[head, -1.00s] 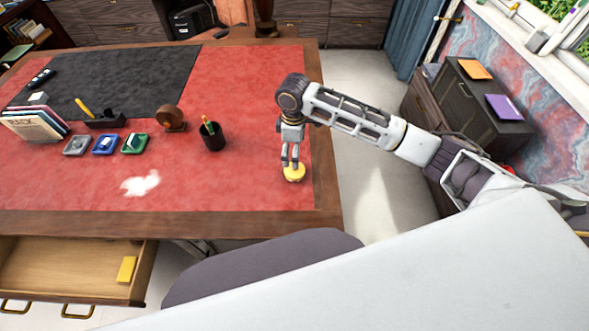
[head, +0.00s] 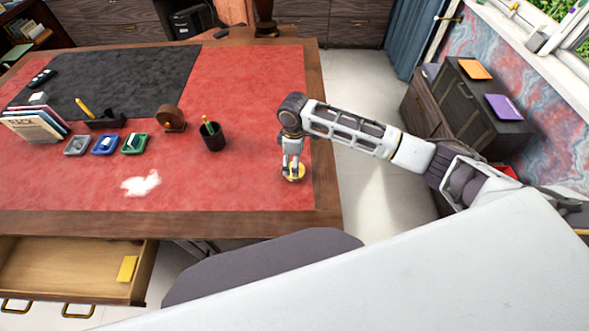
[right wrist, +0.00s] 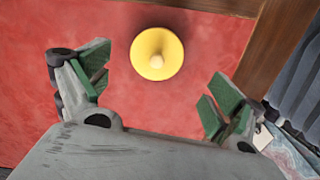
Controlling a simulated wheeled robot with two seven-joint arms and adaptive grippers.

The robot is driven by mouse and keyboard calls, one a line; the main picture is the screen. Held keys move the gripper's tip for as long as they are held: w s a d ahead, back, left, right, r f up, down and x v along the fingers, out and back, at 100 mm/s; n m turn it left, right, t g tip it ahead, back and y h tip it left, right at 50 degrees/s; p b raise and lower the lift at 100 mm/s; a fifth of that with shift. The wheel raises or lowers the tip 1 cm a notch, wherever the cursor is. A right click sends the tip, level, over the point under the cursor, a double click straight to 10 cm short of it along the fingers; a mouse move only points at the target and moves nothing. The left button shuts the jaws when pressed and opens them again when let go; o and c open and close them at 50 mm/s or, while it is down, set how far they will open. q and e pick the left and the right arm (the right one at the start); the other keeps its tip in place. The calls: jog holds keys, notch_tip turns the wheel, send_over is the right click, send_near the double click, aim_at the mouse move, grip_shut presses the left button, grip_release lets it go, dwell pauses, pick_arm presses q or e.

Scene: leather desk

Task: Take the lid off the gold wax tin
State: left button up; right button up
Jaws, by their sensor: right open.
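The gold wax tin (head: 299,173) stands on the red desk surface near the desk's right edge. In the right wrist view its round gold lid (right wrist: 157,54) with a pale centre knob shows from above. My right gripper (head: 292,174) is at the tin in the head view and partly covers it. In the right wrist view the right gripper (right wrist: 158,92) is open, with green finger pads wide apart and nothing between them; the lid lies ahead of the fingers. My left gripper is not in view.
A black pencil cup (head: 212,137) and a brown round object (head: 171,118) stand to the left. Small grey, blue and green trays (head: 134,143) lie farther left. The wooden desk edge (head: 326,170) is close on the right. An open drawer (head: 70,268) is at lower left.

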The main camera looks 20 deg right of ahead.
jog(key=shift+w+d+f, duration=0.1)
jog(key=shift+f, duration=1.05)
jog(key=shift+w+d+f, duration=0.1)
jog(key=shift+f, duration=1)
grip_shut()
